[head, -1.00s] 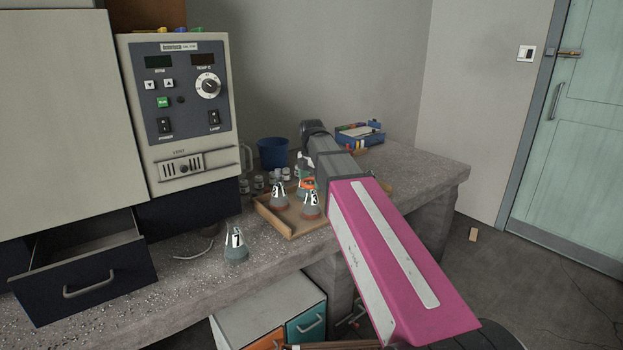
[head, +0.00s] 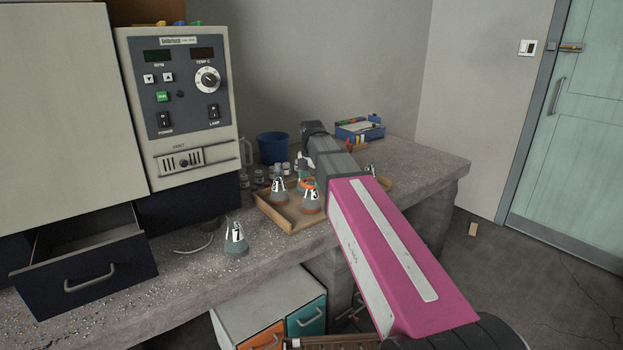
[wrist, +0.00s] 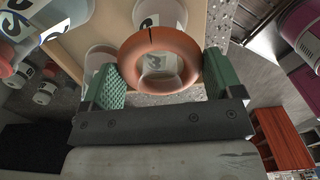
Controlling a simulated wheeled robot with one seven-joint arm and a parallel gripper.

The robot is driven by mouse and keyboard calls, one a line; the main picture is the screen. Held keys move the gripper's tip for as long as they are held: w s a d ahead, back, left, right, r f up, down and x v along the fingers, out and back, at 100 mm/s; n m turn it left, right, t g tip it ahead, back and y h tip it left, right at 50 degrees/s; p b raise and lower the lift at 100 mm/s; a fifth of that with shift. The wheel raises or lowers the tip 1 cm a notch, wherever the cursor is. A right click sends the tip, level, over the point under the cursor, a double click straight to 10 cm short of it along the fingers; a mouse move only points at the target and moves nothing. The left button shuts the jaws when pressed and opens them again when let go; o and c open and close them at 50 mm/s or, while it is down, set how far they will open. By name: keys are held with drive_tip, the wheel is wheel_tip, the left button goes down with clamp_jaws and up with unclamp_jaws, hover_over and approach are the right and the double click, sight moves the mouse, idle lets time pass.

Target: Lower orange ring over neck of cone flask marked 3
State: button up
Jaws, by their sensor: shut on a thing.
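The orange ring (wrist: 160,40) is held between the green fingers of my gripper (wrist: 160,76), which is shut on it. In the head view the ring (head: 308,184) shows at neck height by the cone flask marked 3 (head: 312,203); I cannot tell whether it is around that neck or behind it.
Another numbered flask (head: 278,190) stands left of flask 3, and flask 7 (head: 236,240) stands outside the tray. Small jars and a blue bucket (head: 273,148) are behind. An open drawer (head: 84,260) juts out at the left. A blue box (head: 359,130) sits at the back right.

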drive_tip(key=shift+f, duration=1.1)
drive_tip(key=o, duration=0.8)
drive_tip(key=shift+r, duration=4.5)
drive_tip(key=shift+d, duration=0.1)
